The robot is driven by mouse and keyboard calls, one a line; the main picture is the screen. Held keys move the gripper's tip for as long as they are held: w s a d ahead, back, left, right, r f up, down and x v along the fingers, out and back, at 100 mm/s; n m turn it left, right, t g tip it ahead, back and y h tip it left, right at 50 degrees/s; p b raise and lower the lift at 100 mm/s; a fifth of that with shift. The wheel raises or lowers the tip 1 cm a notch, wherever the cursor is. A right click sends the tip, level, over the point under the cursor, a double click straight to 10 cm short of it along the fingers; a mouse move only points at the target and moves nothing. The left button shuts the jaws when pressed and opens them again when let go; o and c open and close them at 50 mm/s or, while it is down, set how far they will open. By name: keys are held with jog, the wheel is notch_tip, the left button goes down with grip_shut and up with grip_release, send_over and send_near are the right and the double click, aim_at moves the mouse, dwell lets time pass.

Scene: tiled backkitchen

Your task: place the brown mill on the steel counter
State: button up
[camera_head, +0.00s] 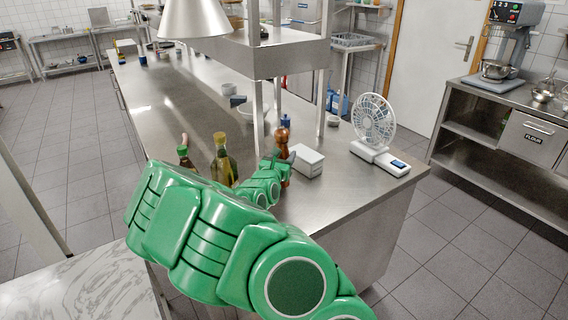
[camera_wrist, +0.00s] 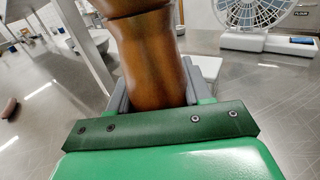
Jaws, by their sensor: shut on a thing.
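The brown mill (camera_head: 283,145) is upright over the steel counter (camera_head: 185,95), among the things near its right end. In the wrist view the mill (camera_wrist: 150,60) fills the middle, between the two grey fingers of my gripper (camera_wrist: 152,92). My gripper is shut on the mill's body. I cannot tell whether the mill's base touches the counter.
A white box (camera_head: 308,162) stands just right of the mill. A white fan (camera_head: 375,125) on a scale-like base is further right. A raised steel shelf (camera_head: 265,58) on posts is behind. The counter's left middle is clear.

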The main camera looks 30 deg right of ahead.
jog(key=shift+f, duration=1.3)
jog(key=shift+f, duration=0.1)
jog(key=o, duration=1.3)
jog(key=shift+c, duration=0.2)
jog(key=shift+a, duration=0.1)
jog(key=shift+v, duration=3.65)
jog(key=shift+s, duration=0.1)
